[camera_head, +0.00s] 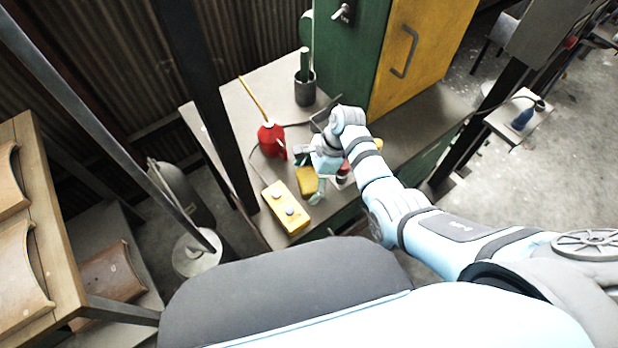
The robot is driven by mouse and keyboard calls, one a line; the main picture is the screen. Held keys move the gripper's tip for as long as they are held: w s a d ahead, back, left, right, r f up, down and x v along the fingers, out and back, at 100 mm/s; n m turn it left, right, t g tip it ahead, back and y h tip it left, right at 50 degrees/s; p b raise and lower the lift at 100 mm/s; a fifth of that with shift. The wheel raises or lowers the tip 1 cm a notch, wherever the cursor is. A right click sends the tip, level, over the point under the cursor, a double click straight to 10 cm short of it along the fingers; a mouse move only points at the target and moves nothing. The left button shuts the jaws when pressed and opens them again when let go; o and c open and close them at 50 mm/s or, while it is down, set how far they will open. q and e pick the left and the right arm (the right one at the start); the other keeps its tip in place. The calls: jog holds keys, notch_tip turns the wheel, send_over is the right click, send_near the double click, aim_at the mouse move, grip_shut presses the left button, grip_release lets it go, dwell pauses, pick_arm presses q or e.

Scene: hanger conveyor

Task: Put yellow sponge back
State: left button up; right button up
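The yellow sponge (306,181) is on or just above the grey workbench top, near its front edge, behind the yellow button box. My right arm reaches in from the right, and its gripper (312,170) is right at the sponge. The wrist hides part of the sponge. The fingers are too small and covered to show whether they are closed on it. Small items beside it, one red and white (342,173) and one pale green (318,194), are partly hidden. My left gripper is not in view.
A yellow box with two buttons (287,208) lies at the bench's front edge. A red oil can (271,139) and a dark cup (305,88) stand behind. A green cabinet with a yellow door (415,55) bounds the back right. A dark post (205,90) rises at left.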

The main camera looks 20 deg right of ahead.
jog(key=p+v, duration=0.3)
jog(key=v, duration=0.9)
jog(key=shift+p, duration=0.3)
jog(key=shift+r, duration=0.1)
